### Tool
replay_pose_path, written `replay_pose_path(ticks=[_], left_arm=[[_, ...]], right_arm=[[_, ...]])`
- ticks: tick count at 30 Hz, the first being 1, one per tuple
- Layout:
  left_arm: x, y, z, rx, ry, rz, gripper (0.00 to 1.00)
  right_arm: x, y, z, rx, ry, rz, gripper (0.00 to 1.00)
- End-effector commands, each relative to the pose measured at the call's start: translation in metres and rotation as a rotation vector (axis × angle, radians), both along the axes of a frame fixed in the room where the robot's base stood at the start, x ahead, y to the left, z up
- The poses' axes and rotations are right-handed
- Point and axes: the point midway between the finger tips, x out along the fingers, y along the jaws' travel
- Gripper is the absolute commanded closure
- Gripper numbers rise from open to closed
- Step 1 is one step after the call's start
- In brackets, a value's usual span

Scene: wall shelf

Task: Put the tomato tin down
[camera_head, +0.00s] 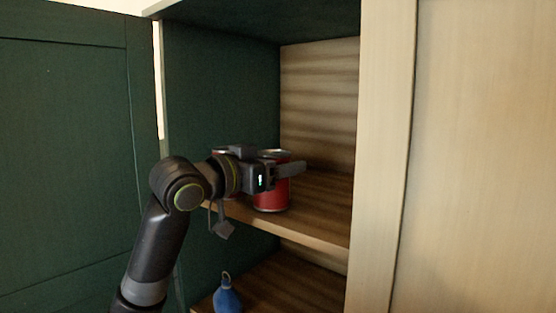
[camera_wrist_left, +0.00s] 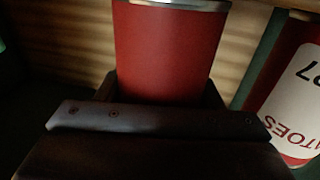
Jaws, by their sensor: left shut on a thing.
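The tomato tin (camera_head: 272,195), red with a silver rim, is upright between the fingers of my left gripper (camera_head: 284,171), which is shut on it. Its bottom is at the middle shelf (camera_head: 318,225), close to the front edge; I cannot tell whether it touches the board. In the left wrist view the tin (camera_wrist_left: 168,50) shows plain red above the dark gripper (camera_wrist_left: 165,110). A second red tin (camera_head: 220,154) is mostly hidden behind my wrist. In the left wrist view a tin with a white label (camera_wrist_left: 300,95) ending in "TOES" stands at the right. My right gripper is not in view.
The green cabinet side (camera_head: 220,85) is left of the tins, and a pale post (camera_head: 380,150) bounds the right. A blue object (camera_head: 227,296) stands on the lower shelf. The middle shelf is clear right of the held tin.

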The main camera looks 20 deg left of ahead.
Motion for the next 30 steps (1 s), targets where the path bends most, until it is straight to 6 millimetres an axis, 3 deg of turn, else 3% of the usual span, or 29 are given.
replay_pose_path(ticks=[11,12,16,30], left_arm=[[-0.0004,-0.0003,-0.0034,0.000,-0.004,0.000,0.75],[-0.0002,-0.0001,-0.0034,0.000,-0.002,0.000,0.35],[-0.0001,0.0000,-0.0031,0.000,-0.001,0.000,0.18],[0.0030,0.0012,-0.0007,0.000,-0.001,0.000,0.17]], right_arm=[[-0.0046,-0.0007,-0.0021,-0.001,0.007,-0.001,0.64],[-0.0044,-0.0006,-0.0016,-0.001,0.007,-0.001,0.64],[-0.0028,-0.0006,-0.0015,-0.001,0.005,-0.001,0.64],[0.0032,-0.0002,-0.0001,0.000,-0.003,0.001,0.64]])
